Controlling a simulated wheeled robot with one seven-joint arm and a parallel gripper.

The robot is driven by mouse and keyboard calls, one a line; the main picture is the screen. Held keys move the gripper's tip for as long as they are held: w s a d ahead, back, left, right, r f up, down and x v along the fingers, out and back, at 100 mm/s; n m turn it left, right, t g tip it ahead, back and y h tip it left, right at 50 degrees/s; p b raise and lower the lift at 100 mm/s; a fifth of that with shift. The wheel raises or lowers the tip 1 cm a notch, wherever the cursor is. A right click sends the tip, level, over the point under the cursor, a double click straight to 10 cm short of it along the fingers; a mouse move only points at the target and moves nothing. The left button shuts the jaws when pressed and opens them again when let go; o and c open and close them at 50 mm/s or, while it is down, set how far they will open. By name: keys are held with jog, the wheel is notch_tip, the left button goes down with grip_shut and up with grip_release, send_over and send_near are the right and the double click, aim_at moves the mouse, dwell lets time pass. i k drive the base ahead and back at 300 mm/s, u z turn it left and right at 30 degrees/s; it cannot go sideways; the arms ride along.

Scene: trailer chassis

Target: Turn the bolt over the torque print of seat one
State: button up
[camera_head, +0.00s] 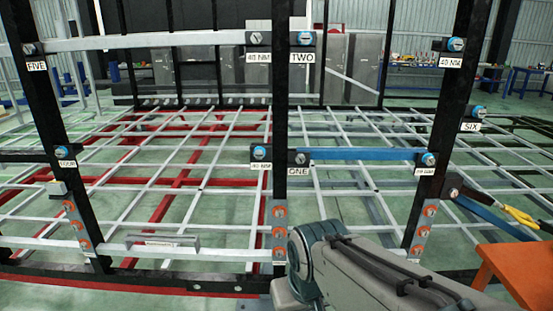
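The seat label ONE (298,171) is on the middle black post, under a dark block with a grey bolt head (301,158). A blue bar (365,154) runs right from there to the right post. At its right end is a light-blue bolt head (428,159), with a small NM print (424,171) below it; its number is too small to read surely. Left of the middle post, another bolt head (260,153) sits over a 40 NM print (260,166). My arm shows at the bottom, in front of the frame. My gripper's fingers are not visible.
Labels TWO (303,58), FIVE (36,66) and SIX (471,127) mark other seats with bolts. An orange surface (515,270) stands at lower right, near a yellow-and-dark object (522,217). A grey bar (163,241) lies at lower left. Black posts and a chassis grid fill the middle.

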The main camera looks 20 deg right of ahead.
aim_at(427, 159)
jog(key=z, duration=1.45)
jog(key=k, duration=1.15)
jog(key=u, duration=0.55)
jog(key=i, duration=1.5)
jog(key=z, duration=0.85)
